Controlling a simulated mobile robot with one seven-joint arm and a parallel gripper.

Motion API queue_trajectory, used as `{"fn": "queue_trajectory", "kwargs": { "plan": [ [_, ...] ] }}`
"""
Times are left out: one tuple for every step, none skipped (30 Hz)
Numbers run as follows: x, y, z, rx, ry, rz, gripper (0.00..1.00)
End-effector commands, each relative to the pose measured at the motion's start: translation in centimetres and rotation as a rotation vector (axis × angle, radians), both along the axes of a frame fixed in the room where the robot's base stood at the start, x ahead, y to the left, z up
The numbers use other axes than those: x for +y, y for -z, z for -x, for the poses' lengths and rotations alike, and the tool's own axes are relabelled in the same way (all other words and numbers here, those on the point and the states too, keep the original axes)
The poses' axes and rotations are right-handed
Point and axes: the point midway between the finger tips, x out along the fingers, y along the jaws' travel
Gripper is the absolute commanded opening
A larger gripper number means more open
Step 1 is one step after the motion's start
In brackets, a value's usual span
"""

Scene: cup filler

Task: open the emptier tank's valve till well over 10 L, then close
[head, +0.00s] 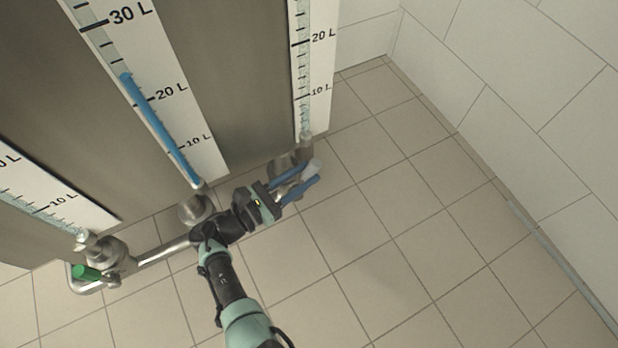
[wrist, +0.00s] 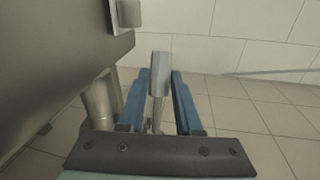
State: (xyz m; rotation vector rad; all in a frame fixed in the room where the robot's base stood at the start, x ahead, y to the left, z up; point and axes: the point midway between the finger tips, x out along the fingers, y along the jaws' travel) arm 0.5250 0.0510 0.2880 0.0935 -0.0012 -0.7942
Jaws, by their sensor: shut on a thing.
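My gripper (head: 312,174) is at the right tank's valve, low on the tank front. Its blue fingers are shut on a grey valve handle (head: 314,165). The wrist view shows this handle (wrist: 161,63) standing between the two fingers. The valve body (head: 284,166) is partly hidden by the gripper. Above it, the right gauge (head: 306,75) shows no blue column in its visible part. The middle gauge (head: 160,120) has a blue column up to a little above 20 L. The left gauge (head: 45,205), cut off by the frame, shows no blue in its visible part.
A green-handled valve (head: 88,272) sits below the left gauge on a metal pipe (head: 160,254). Another metal fitting (head: 195,209) is under the middle gauge, beside my arm. A tiled wall (head: 530,110) stands at the right. The tiled floor (head: 420,240) is clear there.

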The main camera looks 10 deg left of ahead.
Motion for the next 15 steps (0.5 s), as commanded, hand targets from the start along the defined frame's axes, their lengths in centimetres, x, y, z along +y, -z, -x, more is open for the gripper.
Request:
{"fn": "queue_trajectory", "kwargs": {
  "plan": [
    [0.23,0.49,0.02,-0.017,-0.003,0.027,0.0],
    [0.32,0.44,0.09,-0.027,-0.002,0.041,0.0],
    [0.44,0.38,0.16,-0.039,-0.004,0.059,0.0],
    [0.48,0.35,0.23,-0.046,-0.002,0.071,0.0],
    [0.54,0.3,0.27,-0.054,-0.002,0.082,0.0],
    [0.62,0.22,0.29,-0.064,-0.001,0.096,0.0],
    [0.67,0.18,0.34,-0.07,-0.001,0.106,0.0],
    [0.7,0.15,0.38,-0.076,-0.001,0.114,0.0],
    [0.76,0.11,0.42,-0.081,-0.001,0.123,0.0],
    [0.79,0.09,0.44,-0.086,-0.001,0.128,0.0],
    [0.82,0.06,0.46,-0.09,-0.001,0.134,0.0],
    [0.84,0.02,0.5,-0.093,0.0,0.14,0.0],
    [0.85,-0.01,0.52,-0.096,0.0,0.145,0.0],
    [0.86,-0.03,0.54,-0.098,0.001,0.148,0.0],
    [0.87,-0.06,0.55,-0.101,0.001,0.151,0.0]
  ]
}}
